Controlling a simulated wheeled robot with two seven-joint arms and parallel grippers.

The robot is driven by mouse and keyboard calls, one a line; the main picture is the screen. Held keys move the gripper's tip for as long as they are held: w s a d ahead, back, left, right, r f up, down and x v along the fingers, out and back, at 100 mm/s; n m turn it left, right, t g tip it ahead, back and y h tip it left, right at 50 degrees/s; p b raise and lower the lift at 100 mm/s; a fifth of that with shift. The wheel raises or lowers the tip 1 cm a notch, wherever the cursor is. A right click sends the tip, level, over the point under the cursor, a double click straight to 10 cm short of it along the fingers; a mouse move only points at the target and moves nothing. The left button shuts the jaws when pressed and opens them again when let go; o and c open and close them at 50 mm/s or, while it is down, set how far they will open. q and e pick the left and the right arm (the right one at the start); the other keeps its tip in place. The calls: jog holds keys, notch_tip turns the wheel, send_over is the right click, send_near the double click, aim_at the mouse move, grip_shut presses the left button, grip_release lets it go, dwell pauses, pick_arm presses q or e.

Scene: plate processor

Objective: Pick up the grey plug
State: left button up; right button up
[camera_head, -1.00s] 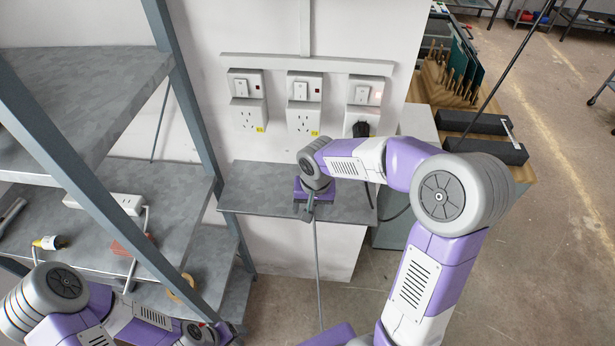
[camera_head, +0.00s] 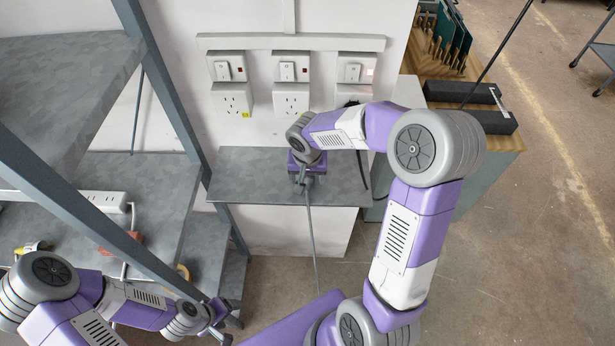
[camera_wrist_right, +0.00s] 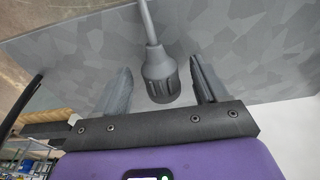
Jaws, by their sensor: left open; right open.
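The grey plug (camera_wrist_right: 160,78) is a dark grey rounded body with a ribbed end and a grey cable. In the right wrist view it sits between the two fingers of my right gripper (camera_wrist_right: 158,82), with gaps on both sides. The fingers are open. In the head view my right gripper (camera_head: 302,180) is over the grey shelf below the sockets, and the plug is mostly hidden there; its cable (camera_head: 311,235) hangs past the shelf's front edge. My left gripper (camera_head: 221,325) is open and empty at the bottom, near the rack.
The grey wall shelf (camera_head: 245,175) lies below several wall sockets (camera_head: 291,98). A metal rack with a power strip (camera_head: 105,200) stands on the left. A wooden table (camera_head: 505,142) with black blocks is on the right.

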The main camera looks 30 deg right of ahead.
jog(key=shift+c, duration=0.3)
jog(key=c, duration=0.9)
jog(key=shift+r, duration=0.15)
